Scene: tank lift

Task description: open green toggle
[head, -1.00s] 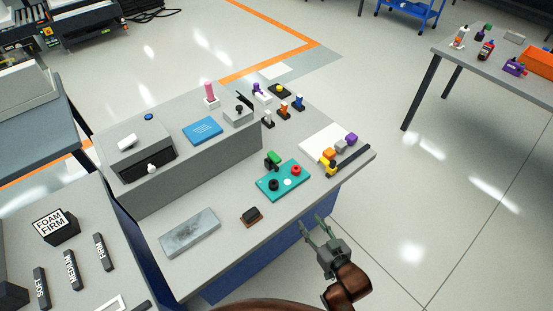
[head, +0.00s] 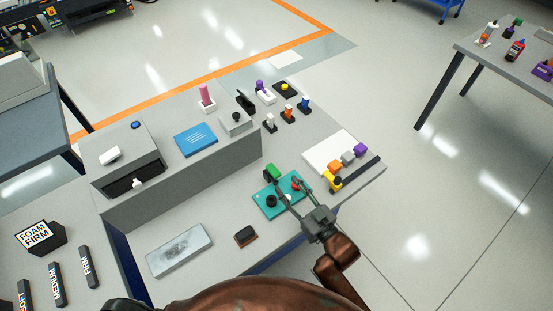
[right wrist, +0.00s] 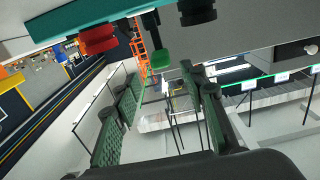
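The green toggle (head: 272,172) sits at the back edge of the teal board (head: 267,209) on the grey bench, and in the right wrist view the toggle (right wrist: 161,58) appears ahead between my fingertips. The board also carries a black knob (head: 271,200) and a red knob (head: 296,185). My right gripper (head: 288,184) is open over the board, its fingers pointing toward the toggle. In the right wrist view its fingers (right wrist: 162,72) are spread with nothing between them, apart from the toggle. My left gripper is not in view.
A white panel (head: 321,151) with orange, grey and purple blocks and a yellow piece lies right of the board. A grey raised console (head: 190,172) stands behind left. A dark brown block (head: 246,236) and a grey plate (head: 179,250) lie left of the board.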

